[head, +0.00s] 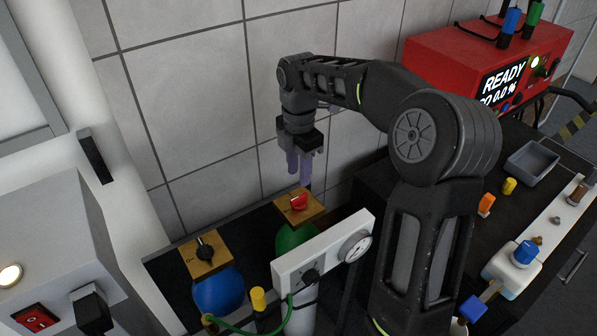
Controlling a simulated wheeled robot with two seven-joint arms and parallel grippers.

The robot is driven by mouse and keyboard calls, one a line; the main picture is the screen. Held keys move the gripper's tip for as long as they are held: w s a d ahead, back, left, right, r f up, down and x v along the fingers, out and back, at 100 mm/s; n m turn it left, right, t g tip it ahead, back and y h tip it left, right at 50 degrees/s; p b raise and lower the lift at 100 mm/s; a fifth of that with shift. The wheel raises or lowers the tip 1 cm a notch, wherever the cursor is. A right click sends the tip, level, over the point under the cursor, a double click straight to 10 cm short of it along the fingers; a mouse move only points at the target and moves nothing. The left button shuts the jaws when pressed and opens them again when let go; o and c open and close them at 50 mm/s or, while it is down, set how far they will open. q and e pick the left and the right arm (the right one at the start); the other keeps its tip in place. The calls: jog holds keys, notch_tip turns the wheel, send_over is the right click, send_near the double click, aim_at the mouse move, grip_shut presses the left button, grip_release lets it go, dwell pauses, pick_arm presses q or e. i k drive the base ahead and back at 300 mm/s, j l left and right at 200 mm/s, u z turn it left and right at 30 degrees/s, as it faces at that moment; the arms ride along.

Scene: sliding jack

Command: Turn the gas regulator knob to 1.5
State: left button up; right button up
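A white panel (290,272) at the lower middle carries a round dial gauge (355,247) and a black knob (311,276), which looks like the gas regulator knob. The numbers around it are too small to read. My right gripper (299,170) points down just above a red knob (299,202) on a wooden block over a green cylinder (292,240), behind the white panel. Its purple fingers are close together and appear apart from the red knob; their gap is unclear. My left gripper is not in view.
A black knob on a wooden block (190,262) sits over a blue cylinder (218,292) at the left. A red box reading READY (440,50) stands at the back right. A tiled wall (200,100) rises behind. A grey tray (532,160) and small items lie right.

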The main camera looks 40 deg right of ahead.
aim_at(311, 277)
jog(key=k, duration=1)
